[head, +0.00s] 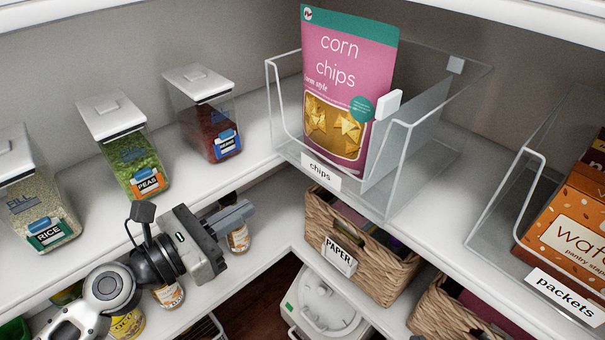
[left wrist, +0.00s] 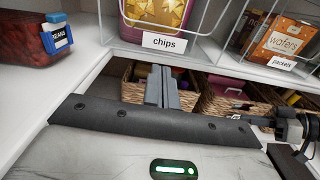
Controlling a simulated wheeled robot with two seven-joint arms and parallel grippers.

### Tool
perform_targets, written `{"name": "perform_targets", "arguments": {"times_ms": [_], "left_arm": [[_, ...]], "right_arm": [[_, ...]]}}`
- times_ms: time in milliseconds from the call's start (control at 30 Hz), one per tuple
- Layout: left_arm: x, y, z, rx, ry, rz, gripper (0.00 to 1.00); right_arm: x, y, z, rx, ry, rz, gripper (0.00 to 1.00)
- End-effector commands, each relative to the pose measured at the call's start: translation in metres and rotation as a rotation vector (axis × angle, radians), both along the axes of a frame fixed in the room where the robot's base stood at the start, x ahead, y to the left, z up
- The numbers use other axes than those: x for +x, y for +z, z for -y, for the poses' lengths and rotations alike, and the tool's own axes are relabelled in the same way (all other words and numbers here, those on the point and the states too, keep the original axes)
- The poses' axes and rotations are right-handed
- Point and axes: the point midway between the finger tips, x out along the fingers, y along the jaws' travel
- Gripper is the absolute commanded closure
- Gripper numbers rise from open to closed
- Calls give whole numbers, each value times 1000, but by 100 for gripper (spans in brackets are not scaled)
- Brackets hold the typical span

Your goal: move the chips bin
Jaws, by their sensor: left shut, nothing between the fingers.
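The chips bin (head: 420,150) is a clear, open-topped bin with a "chips" label (head: 321,170). It stands on the upper shelf near the inner corner, holding a pink corn chips bag (head: 345,60) and a clear divider with a white tab. Its front also shows in the left wrist view, with the label (left wrist: 164,42). My left gripper (head: 238,214) is shut and empty, in front of and below the upper shelf edge, left of the bin and apart from it. Its closed fingers show in the left wrist view (left wrist: 162,85). A dark part of my right arm shows at that view's right edge; its jaws are unclear.
Rice (head: 40,205), peas (head: 140,165) and beans (head: 210,125) containers stand on the left shelf. A packets bin (head: 500,215) stands right of the chips bin, with bare shelf between. Below are a wicker PAPER basket (head: 375,270), jars and a white appliance (head: 320,305).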

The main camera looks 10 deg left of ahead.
Motion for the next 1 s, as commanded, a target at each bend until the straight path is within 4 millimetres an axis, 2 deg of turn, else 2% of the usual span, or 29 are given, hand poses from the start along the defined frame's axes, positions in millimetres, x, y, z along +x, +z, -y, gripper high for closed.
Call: {"name": "perform_targets", "arguments": {"times_ms": [167, 367, 700, 1000], "left_arm": [[14, 7, 7, -46, 0, -15, 100], [47, 9, 30, -44, -1, -13, 100], [101, 5, 66, -42, -1, -15, 100], [117, 2, 77, -39, -1, -17, 100]], "right_arm": [[0, 9, 1, -1, -2, 0, 100], [0, 18, 3, -20, -1, -4, 100], [3, 15, 5, -47, 2, -13, 100], [2, 14, 6, -53, 6, -16, 100]]}}
